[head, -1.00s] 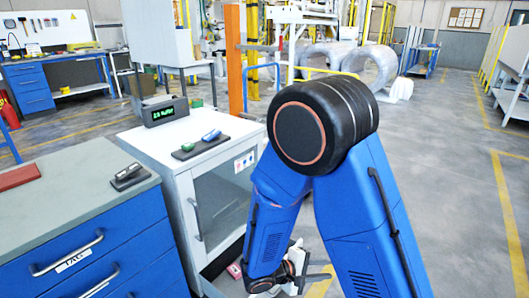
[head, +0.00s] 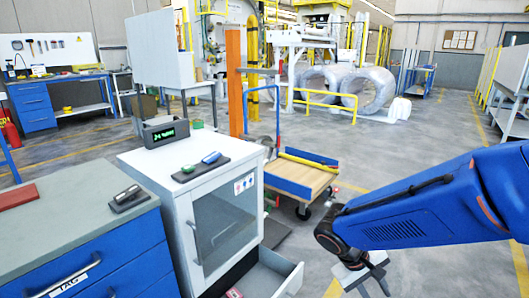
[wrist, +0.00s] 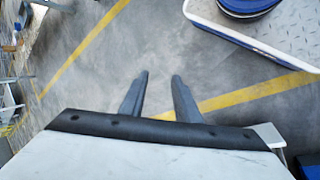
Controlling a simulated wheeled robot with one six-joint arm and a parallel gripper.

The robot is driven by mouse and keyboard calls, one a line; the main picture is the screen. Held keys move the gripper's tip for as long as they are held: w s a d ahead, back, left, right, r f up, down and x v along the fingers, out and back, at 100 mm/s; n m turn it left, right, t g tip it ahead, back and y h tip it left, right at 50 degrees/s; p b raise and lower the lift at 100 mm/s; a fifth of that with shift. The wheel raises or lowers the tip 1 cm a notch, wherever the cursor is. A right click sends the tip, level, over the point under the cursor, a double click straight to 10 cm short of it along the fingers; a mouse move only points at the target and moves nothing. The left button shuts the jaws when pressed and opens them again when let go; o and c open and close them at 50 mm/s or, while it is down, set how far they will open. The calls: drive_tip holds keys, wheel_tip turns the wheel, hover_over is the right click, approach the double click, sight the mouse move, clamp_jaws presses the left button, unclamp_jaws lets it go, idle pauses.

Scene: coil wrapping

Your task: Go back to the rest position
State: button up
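My gripper (wrist: 160,78) shows in the wrist view with its two dark fingers apart and nothing between them, above the bare floor. My blue arm reaches in from the right edge.
A white cabinet (head: 165,160) has its lower drawer (head: 285,283) pulled out. A wooden-decked trolley (head: 307,172) with blue edges stands behind it. Wrapped coils (head: 368,92) lie farther back. A checkered-plate platform (wrist: 262,32) shows in the wrist view. Floor at right is clear.

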drive_tip(key=s+r+m+t+y, duration=0.2)
drive_tip(key=s+r+t+y, duration=0.3)
drive_tip(key=s+r, duration=0.3)
drive_tip(key=shift+s+r+m+y, duration=0.25)
drive_tip(key=shift+r+m+y, duration=0.25)
drive_tip(key=shift+r, duration=1.35)
